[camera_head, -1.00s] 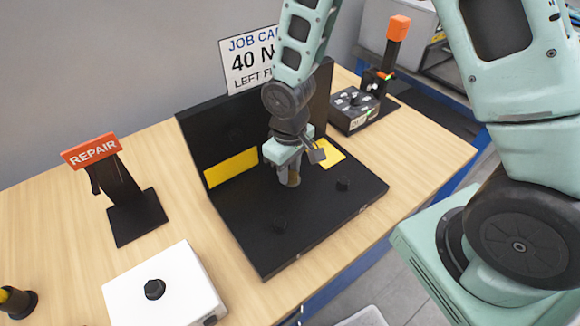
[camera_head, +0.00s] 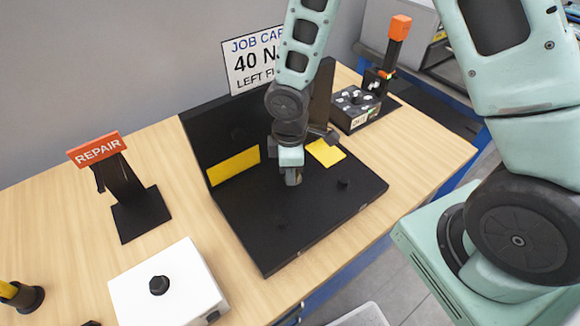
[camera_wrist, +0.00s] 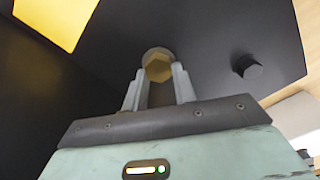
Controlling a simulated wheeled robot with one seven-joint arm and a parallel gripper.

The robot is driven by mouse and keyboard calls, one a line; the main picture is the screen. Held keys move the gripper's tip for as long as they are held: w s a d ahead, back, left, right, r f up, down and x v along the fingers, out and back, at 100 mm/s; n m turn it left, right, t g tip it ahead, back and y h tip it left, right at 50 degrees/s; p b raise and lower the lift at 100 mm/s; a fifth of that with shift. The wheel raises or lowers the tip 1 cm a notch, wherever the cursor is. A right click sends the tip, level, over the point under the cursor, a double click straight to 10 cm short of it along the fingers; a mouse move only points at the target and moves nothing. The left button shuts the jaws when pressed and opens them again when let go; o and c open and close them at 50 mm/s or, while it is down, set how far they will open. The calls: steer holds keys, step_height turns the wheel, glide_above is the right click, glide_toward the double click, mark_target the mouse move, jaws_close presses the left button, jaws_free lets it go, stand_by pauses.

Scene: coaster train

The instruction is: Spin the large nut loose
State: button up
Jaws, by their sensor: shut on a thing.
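The large nut (camera_wrist: 157,66) is a brassy hexagon on the black fixture (camera_head: 335,207), seen in the wrist view. My gripper (camera_wrist: 158,80) has its two grey fingers on either side of the nut and is shut on it. In the head view my gripper (camera_head: 292,178) points down at the middle of the fixture's base, and its body hides the nut there. A smaller black knob (camera_wrist: 246,66) stands on the base beside it.
A yellow patch (camera_head: 325,152) and a yellow strip (camera_head: 233,166) mark the fixture. A white box with a black knob (camera_head: 180,287), a REPAIR sign (camera_head: 96,149) and a black control box (camera_head: 354,108) stand around it.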

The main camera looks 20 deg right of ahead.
stand_by(0.4)
steer(key=o, duration=1)
step_height(320, 180, up, 17)
steer(key=p, duration=0.1)
steer(key=shift+r, duration=0.15)
